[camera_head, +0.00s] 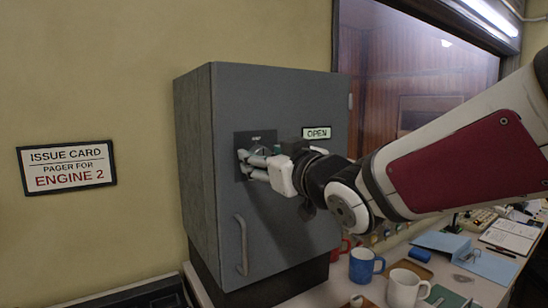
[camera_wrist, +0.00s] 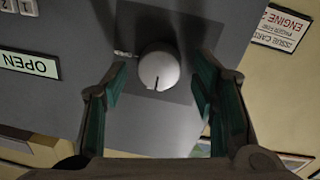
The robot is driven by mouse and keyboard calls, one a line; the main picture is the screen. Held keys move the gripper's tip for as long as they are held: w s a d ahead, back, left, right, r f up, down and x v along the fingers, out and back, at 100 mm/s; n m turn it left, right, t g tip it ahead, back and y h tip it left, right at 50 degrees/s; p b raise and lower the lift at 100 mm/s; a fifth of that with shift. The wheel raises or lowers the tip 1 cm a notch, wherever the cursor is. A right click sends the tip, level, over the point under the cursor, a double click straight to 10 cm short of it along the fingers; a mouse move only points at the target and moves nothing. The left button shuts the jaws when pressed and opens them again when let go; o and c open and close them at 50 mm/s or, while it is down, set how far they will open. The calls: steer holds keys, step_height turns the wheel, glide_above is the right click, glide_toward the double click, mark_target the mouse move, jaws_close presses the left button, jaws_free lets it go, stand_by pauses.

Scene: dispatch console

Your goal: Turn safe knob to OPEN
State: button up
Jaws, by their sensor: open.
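The grey safe (camera_head: 215,205) stands on the counter with its door shut. A round white knob (camera_wrist: 158,68) sits on a dark plate (camera_wrist: 190,128) on the door, with a short dark mark at its lower edge in the wrist view. In the head view my gripper hides the knob. A lit label reading OPEN (camera_head: 316,132) is right of the plate and also shows upside down in the wrist view (camera_wrist: 28,65). My gripper (camera_head: 250,163) is at the plate, open, its green-padded fingers on either side of the knob with gaps visible.
A grey door handle (camera_head: 242,245) is below the plate. A wall sign (camera_head: 67,167) is to the left. A blue mug (camera_head: 365,266), a white mug (camera_head: 406,288), a red mug (camera_head: 340,250) and a blue folder (camera_head: 480,262) crowd the counter below my arm.

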steer(key=c, duration=1.2)
steer(key=shift+o, duration=0.2)
steer(key=m+p, duration=0.2)
steer(key=m, duration=0.5)
steer(key=m+p, duration=0.2)
steer(key=m, duration=0.5)
steer(key=shift+w+d+g+p, duration=0.1)
steer(key=shift+d+g+p, duration=0.1)
steer(key=shift+g+p, duration=0.2)
steer(key=shift+m+y+p, duration=0.3)
steer(key=shift+m+p, duration=0.45)
steer(key=shift+m, duration=0.85)
